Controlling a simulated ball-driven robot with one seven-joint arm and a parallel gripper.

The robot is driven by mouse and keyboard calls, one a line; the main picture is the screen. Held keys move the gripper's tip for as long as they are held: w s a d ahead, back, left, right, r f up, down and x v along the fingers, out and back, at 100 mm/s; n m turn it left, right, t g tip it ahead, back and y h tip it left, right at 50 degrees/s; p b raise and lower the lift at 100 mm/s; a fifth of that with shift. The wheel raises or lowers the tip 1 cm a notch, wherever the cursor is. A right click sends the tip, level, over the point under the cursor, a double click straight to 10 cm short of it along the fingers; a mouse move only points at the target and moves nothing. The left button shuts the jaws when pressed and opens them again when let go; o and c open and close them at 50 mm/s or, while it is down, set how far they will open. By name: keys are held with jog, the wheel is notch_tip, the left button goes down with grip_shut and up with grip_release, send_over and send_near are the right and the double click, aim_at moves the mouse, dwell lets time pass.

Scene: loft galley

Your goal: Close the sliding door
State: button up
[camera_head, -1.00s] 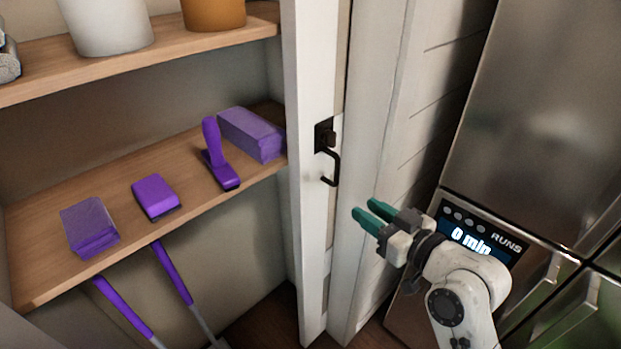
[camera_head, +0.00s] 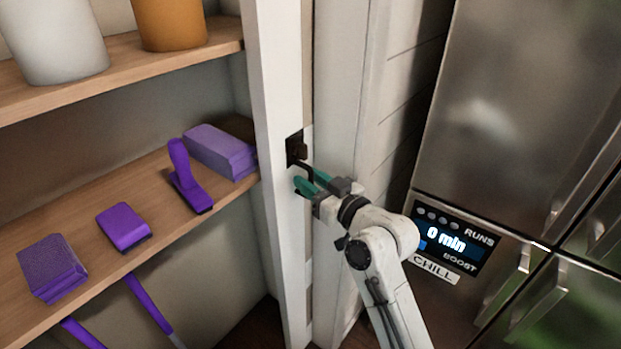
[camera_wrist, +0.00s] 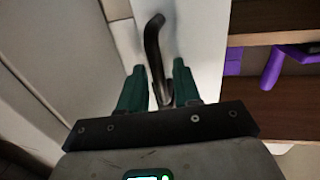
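The white sliding door (camera_head: 274,95) stands edge-on beside the open shelves in the head view, with its white face also in the wrist view (camera_wrist: 200,40). A dark curved handle (camera_head: 298,158) is fixed on its edge; in the wrist view the handle (camera_wrist: 153,45) reaches down between my fingers. My gripper (camera_head: 311,180) is at the handle's lower end, its two green fingers apart. In the wrist view my gripper (camera_wrist: 158,85) has one finger on each side of the handle, with a gap showing on the left. I cannot tell whether either finger touches it.
Shelves to the left hold purple brushes and sponges (camera_head: 124,228), a white pot (camera_head: 55,42) and an orange pot (camera_head: 170,22). A white door frame (camera_head: 345,110) stands just right of the door. A steel fridge (camera_head: 510,120) stands close on the right.

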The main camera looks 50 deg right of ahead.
jog(key=shift+w, duration=0.15)
grip_shut()
dwell(0.5)
